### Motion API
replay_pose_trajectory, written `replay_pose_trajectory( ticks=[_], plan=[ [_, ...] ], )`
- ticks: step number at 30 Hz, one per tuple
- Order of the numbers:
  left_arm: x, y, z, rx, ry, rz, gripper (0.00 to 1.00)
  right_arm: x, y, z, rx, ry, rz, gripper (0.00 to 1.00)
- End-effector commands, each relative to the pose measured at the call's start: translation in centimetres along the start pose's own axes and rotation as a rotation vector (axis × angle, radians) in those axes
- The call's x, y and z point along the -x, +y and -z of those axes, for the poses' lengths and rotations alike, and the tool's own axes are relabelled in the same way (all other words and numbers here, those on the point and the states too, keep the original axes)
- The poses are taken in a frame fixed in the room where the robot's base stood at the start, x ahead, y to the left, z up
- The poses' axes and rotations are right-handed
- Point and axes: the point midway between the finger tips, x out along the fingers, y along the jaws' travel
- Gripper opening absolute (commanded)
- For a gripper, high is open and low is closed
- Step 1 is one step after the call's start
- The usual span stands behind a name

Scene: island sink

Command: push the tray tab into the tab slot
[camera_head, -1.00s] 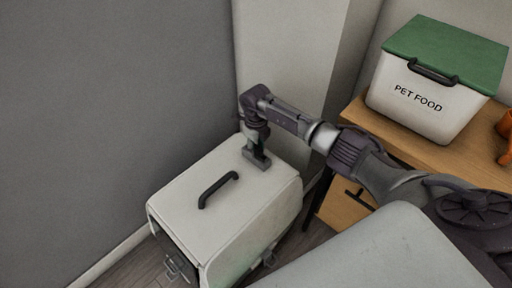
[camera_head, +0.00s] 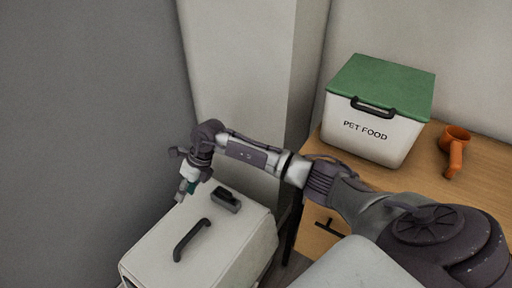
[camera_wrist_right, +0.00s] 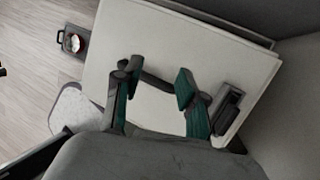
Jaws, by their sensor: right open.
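The white carrier-like box (camera_head: 225,238) stands at lower left, with a dark arched handle (camera_head: 192,240) on its top. A small dark grey block (camera_head: 226,200) rests on the top behind the handle; it also shows near the box edge in the wrist view (camera_wrist_right: 228,102). My right gripper (camera_head: 187,190) is above the box's far left part, apart from the block. In the wrist view its fingers (camera_wrist_right: 159,72) are spread and empty, over the handle. I cannot make out the tray tab or the tab slot for certain. My left gripper is not in view.
A wooden table (camera_head: 480,185) at right bears a PET FOOD bin (camera_head: 365,135) with a green lid and an orange scoop-like object (camera_head: 455,150). A grey wall stands close behind and left of the box. A small dark tray-like object (camera_wrist_right: 73,41) lies beside the box.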

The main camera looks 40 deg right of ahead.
Motion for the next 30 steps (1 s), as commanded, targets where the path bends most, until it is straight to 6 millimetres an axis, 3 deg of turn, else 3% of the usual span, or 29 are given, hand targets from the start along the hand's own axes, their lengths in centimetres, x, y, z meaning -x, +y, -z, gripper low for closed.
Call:
replay_pose_trajectory(
  ticks=[1, 3, 6, 8, 10, 14, 17, 20, 21, 24, 28, 29, 30],
  plan=[
    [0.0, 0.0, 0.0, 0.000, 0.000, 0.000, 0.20, -1.6, 4.8, -0.7, -0.013, -0.110, -0.160, 0.41],
    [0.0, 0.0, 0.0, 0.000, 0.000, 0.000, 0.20, -1.6, 10.5, -2.4, -0.077, -0.287, -0.378, 0.41],
    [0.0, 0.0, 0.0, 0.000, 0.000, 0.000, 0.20, 1.1, 16.1, -4.5, -0.250, -0.532, -0.657, 0.41],
    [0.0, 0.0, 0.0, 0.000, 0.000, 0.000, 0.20, 3.5, 17.7, -5.5, -0.394, -0.672, -0.801, 0.41],
    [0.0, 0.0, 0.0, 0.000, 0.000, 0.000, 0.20, 6.4, 17.6, -6.2, -0.600, -0.821, -0.943, 0.41],
    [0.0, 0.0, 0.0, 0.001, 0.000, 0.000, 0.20, 10.2, 13.4, -5.2, -1.070, -1.056, -1.107, 0.41],
    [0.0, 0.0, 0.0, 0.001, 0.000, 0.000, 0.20, 10.5, 8.4, -1.9, -1.491, -1.177, -1.131, 0.41],
    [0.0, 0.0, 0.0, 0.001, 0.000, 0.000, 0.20, 8.6, 3.9, 3.8, -1.940, -1.229, -1.054, 0.41],
    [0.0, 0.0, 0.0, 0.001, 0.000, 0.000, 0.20, 7.5, 2.6, 6.6, -2.121, -1.226, -0.994, 0.41],
    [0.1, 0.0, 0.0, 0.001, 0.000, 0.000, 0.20, 4.3, 1.3, 14.4, -2.545, -1.158, -0.780, 0.41],
    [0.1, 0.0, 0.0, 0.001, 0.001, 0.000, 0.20, 1.4, 3.0, 23.6, -2.941, -0.979, -0.445, 0.41],
    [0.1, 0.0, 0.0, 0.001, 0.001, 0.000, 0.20, 1.1, 3.7, 25.2, 2.955, 0.918, 0.369, 0.41],
    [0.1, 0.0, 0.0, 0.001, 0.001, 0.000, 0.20, 0.8, 4.5, 27.1, 2.946, 0.843, 0.278, 0.41]
  ],
)
